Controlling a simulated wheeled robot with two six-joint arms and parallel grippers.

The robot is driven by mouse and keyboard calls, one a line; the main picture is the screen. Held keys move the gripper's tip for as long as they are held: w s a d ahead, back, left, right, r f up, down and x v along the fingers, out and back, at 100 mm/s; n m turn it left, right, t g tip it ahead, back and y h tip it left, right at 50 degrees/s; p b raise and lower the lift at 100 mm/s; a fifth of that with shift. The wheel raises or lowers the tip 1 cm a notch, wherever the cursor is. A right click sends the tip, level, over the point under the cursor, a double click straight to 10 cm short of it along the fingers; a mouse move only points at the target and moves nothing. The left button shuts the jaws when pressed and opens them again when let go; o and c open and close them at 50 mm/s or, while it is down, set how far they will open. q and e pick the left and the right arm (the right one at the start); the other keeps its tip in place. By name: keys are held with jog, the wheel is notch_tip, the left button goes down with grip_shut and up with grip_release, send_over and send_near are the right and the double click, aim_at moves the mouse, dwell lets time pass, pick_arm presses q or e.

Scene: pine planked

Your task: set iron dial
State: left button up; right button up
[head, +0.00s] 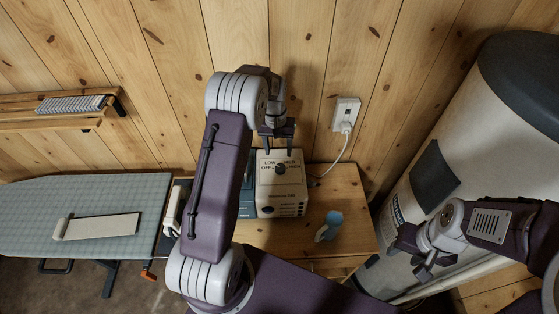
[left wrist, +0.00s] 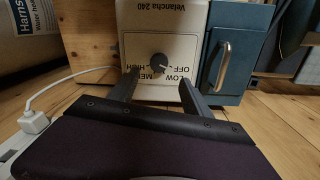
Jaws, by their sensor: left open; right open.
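The iron's station is a cream box (head: 288,200) with a dark round dial (head: 279,169) on its face, standing on a small wooden cabinet. In the left wrist view the dial (left wrist: 158,62) appears upside down, with OFF, LOW, MED and HIGH printed around it. A small light mark shows on the knob, but I cannot tell its exact setting. My right gripper (head: 410,256) is open and empty.
A blue-grey part with a metal handle (left wrist: 223,65) adjoins the box. A blue-and-white cup-like object (head: 328,226) stands on the cabinet (head: 352,210). A white cord runs to the wall outlet (head: 346,112). An ironing board (head: 100,195) is left; a water heater (head: 460,130) is right.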

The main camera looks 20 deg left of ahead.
aim_at(280, 167)
pick_arm(q)
jog(key=shift+f, duration=0.1)
jog(key=f+p, duration=0.1)
jog(key=f, duration=0.1)
jog(key=f+p, duration=0.1)
jog(key=f, duration=0.5)
jog(key=shift+d+f+p, duration=0.15)
jog(key=shift+d+p, duration=0.1)
jog(key=shift+p, duration=0.15)
jog(key=shift+f, duration=0.3)
jog(key=shift+w, duration=0.1)
grip_shut()
